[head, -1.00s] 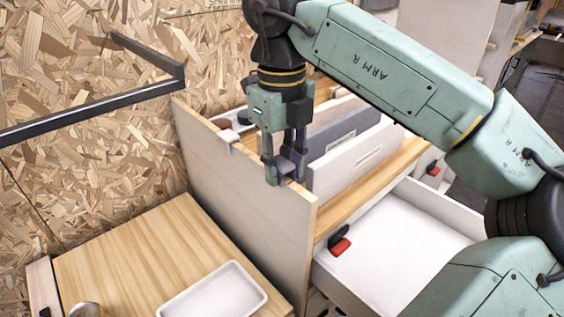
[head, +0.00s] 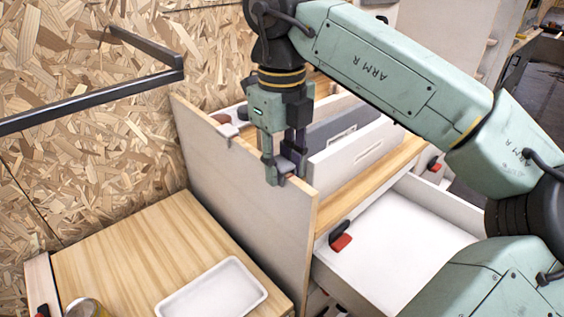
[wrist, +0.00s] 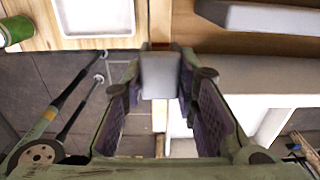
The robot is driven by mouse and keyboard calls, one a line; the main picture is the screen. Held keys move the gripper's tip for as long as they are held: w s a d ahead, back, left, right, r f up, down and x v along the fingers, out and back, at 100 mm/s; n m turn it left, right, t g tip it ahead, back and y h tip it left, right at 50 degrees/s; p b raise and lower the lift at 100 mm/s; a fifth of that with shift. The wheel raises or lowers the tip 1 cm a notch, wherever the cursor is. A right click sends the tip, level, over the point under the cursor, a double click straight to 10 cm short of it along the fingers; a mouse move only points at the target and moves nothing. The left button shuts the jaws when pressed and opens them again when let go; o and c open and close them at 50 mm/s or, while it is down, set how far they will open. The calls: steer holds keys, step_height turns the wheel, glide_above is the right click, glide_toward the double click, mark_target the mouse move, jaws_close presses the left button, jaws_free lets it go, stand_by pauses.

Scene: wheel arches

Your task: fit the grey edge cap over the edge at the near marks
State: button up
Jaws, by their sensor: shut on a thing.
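The grey edge cap (head: 286,167) is between the fingertips of my gripper (head: 284,170), which is shut on it. In the wrist view the cap (wrist: 160,76) shows as a pale grey block between the fingers (wrist: 160,95). The cap is at the top edge of the upright pale panel (head: 255,185), towards its near end. I cannot tell whether it touches the edge or sits over it. A small reddish patch (wrist: 160,46) shows just beyond the cap in the wrist view; other marks are hidden or too small to tell.
A second grey cap (head: 228,132) sits on the same edge farther back. White and grey bins (head: 358,155) stand right of the panel, above an open white drawer (head: 400,235). Left are a wooden top with a white tray (head: 212,288) and a dark rail (head: 90,106).

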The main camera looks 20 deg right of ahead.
steer(key=o, duration=0.9)
